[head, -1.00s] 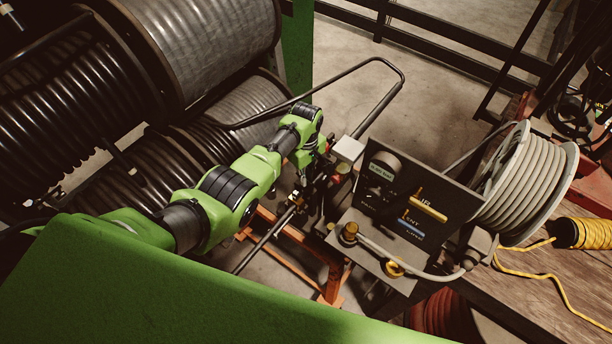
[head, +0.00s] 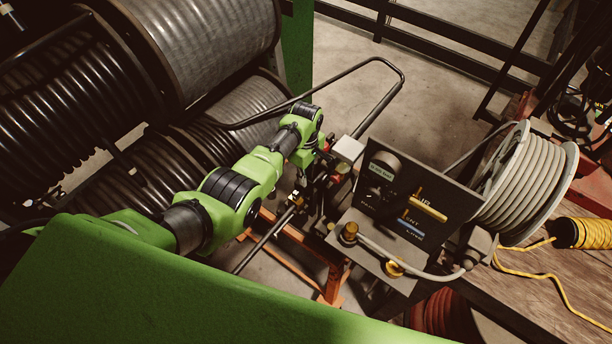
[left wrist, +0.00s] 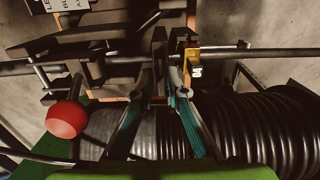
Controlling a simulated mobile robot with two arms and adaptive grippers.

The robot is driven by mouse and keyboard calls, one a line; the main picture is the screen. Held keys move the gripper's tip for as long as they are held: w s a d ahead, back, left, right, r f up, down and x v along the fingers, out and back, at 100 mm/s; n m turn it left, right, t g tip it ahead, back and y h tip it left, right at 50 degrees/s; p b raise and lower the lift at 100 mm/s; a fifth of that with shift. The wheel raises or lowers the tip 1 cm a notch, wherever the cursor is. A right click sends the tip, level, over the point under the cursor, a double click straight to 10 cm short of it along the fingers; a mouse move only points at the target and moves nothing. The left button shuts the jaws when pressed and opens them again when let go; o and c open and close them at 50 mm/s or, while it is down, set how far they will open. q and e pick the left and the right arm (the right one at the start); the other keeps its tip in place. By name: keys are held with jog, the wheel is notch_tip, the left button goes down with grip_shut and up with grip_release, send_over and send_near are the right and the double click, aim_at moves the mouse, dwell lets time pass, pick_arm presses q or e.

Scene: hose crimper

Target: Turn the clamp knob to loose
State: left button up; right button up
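I cannot single out the clamp knob for certain. A red ball knob (left wrist: 67,119) shows at the left in the left wrist view, left of my fingers and apart from them. A small brass-coloured clamp part (left wrist: 193,62) sits on the horizontal rod, just right of my fingertips. My left gripper (left wrist: 163,74) has its two teal-padded fingers apart, with a dark upright part of the fixture just beyond the tips. I cannot tell whether they touch it. In the head view my left gripper (head: 318,176) is at the rod fixture, partly hidden by its wrist. My right gripper is not in view.
A dark control panel (head: 452,205) stands right of my left gripper, with a brass fitting (head: 349,231) on the box before it. Large black hose reels (head: 75,85) fill the left. A grey hose reel (head: 527,185) stands at right. A bent bar (head: 335,76) crosses behind my wrist.

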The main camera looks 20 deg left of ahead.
pick_arm(q)
jog(key=shift+o, duration=0.4)
jog(key=shift+r, duration=0.1)
jog(key=shift+r, duration=3.7)
jog(key=shift+s+a, duration=0.1)
